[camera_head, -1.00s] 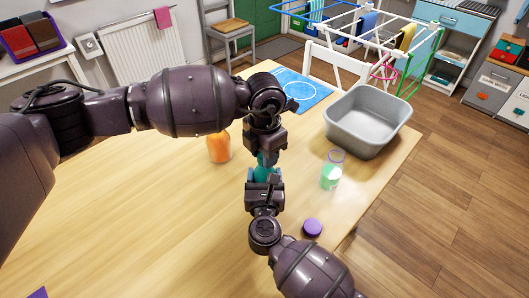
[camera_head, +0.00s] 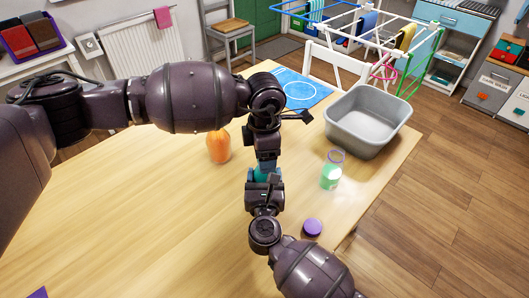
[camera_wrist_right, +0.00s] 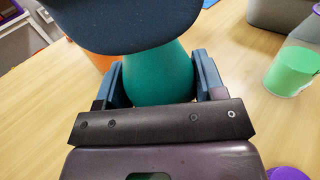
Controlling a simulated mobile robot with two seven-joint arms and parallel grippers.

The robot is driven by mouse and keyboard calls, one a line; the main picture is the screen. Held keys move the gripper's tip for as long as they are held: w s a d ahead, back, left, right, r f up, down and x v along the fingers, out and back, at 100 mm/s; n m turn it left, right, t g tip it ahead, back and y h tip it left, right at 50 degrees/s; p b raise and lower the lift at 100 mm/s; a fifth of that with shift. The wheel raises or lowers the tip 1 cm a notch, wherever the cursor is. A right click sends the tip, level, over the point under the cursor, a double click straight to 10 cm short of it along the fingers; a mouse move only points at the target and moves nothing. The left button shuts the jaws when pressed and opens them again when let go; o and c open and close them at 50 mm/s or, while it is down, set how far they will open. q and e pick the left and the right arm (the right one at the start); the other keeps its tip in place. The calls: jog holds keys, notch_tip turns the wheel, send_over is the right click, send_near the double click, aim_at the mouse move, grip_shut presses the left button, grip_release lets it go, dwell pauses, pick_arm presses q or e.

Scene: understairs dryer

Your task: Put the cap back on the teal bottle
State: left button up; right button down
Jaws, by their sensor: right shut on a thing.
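The teal bottle (camera_head: 266,174) stands near the middle of the table, mostly hidden by my grippers. In the right wrist view its rounded teal body (camera_wrist_right: 160,75) is between the fingers of my right gripper (camera_wrist_right: 162,85), which is shut on it. In the head view my right gripper (camera_head: 263,183) is on the near side of the bottle. My left gripper (camera_head: 266,160) points down right over the bottle's top. A dark blue part covers the bottle's top in the wrist view. I cannot see a cap on the bottle or between the left fingers.
An orange container (camera_head: 219,146) stands left of the grippers. A green container with a purple-rimmed clear top (camera_head: 331,177) stands to the right. A purple round lid (camera_head: 312,227) lies near the table's right edge. A grey basin (camera_head: 368,118) stands farther back. The left tabletop is clear.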

pick_arm(q)
notch_tip(320, 180, up, 12)
dwell(0.6)
pick_arm(e)
jog(key=shift+c, duration=0.7)
grip_release()
pick_arm(q)
jog(key=shift+f, duration=0.5)
pick_arm(e)
jog(key=s, duration=1)
jog(key=shift+s, duration=0.4)
